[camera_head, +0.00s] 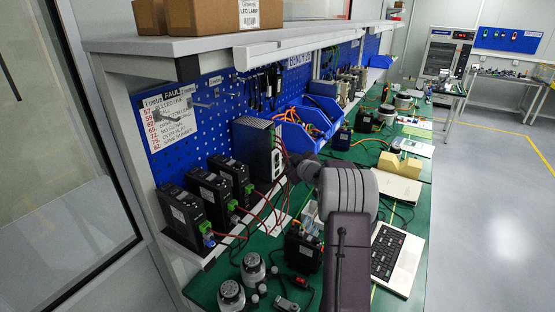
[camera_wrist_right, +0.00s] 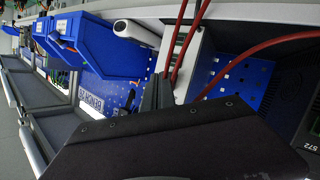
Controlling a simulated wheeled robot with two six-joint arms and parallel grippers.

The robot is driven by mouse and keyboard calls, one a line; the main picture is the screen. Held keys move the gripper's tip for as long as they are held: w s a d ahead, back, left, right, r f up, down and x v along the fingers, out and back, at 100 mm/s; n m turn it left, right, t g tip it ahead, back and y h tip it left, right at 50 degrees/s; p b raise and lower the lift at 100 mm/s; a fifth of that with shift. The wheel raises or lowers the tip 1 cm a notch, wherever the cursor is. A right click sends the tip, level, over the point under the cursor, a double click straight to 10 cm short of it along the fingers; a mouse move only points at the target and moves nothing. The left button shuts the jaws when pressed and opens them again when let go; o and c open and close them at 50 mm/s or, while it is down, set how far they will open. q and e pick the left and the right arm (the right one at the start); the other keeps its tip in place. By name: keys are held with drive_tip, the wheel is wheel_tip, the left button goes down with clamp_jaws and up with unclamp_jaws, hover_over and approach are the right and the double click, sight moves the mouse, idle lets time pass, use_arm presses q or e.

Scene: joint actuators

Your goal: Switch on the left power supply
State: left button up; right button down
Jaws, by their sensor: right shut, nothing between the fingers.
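A tall black power supply unit (camera_head: 252,146) with a lighter front stands on the bench shelf, with red wires running from its front. Three smaller black units, one of them here (camera_head: 182,214), stand in a row to its left; the pictures do not settle which unit the task means. My right gripper (camera_head: 298,168) is at the front of the tall unit, shut and empty. In the right wrist view its dark fingers (camera_wrist_right: 158,94) point at a grey panel (camera_wrist_right: 196,62) beside red cables. Contact and any switch cannot be made out. My left gripper is out of view.
Blue bins (camera_head: 306,127) hang on the pegboard just beyond the gripper. Red and black wires (camera_head: 262,208) loop below it. A keyboard panel (camera_head: 388,252) and motors (camera_head: 231,294) lie on the green bench top. The floor at right is clear.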

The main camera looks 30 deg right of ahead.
idle(0.6)
drive_tip(key=shift+w+a, duration=0.3)
drive_tip(key=shift+w, duration=0.05)
drive_tip(key=shift+w+a+r, duration=0.1)
drive_tip(key=shift+w+a, duration=0.05)
drive_tip(key=shift+w, duration=0.1)
idle(0.7)
drive_tip(key=shift+s, duration=0.1)
drive_tip(key=shift+s+d+p, duration=0.4)
drive_tip(key=shift+s, duration=0.05)
drive_tip(key=s+d, duration=0.1)
drive_tip(key=s, duration=0.1)
drive_tip(key=s+d+p, duration=0.1)
drive_tip(key=s+d, duration=0.1)
idle(0.5)
